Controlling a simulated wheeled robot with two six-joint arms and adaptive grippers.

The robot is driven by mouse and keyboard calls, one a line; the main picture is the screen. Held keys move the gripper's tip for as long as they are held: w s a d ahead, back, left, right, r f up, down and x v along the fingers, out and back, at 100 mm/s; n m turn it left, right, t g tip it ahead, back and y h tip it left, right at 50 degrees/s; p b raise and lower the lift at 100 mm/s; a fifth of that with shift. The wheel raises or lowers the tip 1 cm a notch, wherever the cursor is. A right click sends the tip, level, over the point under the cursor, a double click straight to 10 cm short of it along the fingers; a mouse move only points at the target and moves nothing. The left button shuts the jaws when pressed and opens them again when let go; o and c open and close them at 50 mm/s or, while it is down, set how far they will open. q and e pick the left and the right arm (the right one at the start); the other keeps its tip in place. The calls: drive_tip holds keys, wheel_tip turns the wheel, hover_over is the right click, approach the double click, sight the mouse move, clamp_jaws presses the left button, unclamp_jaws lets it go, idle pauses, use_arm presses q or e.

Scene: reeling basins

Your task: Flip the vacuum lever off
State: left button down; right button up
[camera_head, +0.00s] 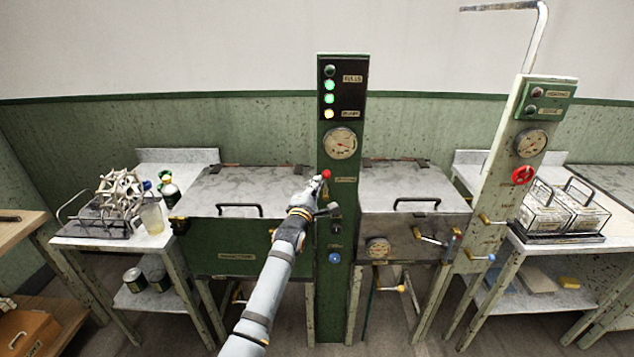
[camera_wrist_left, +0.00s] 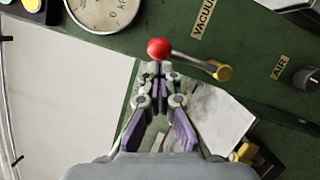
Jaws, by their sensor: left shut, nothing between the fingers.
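The vacuum lever (camera_wrist_left: 190,60) has a red ball knob (camera_head: 326,174) and a short metal arm on a brass pivot (camera_wrist_left: 222,72). It is on the green control column (camera_head: 322,215) between two lidded basins. A VACUUM label (camera_wrist_left: 203,17) is beside it in the left wrist view. My left gripper (camera_wrist_left: 158,70) is shut and empty, its fingertips right at the red knob. I cannot tell whether they touch it. In the head view my left gripper (camera_head: 318,186) is just below and left of the knob. My right gripper is not in view.
A pressure gauge (camera_head: 340,143) and lit lamps (camera_head: 329,98) are above the lever. A black knob (camera_wrist_left: 307,79) by the AIR label and a blue knob (camera_head: 334,258) are lower. Basin lids (camera_head: 245,190) flank the column. A red valve wheel (camera_head: 522,175) is at right.

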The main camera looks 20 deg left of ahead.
use_arm(q)
drive_tip(key=shift+d+r, duration=0.1)
idle(0.4)
drive_tip(key=shift+w+d+m+p, duration=0.1)
drive_tip(key=shift+d+m+p, duration=0.05)
drive_tip(key=shift+m+p, duration=0.25)
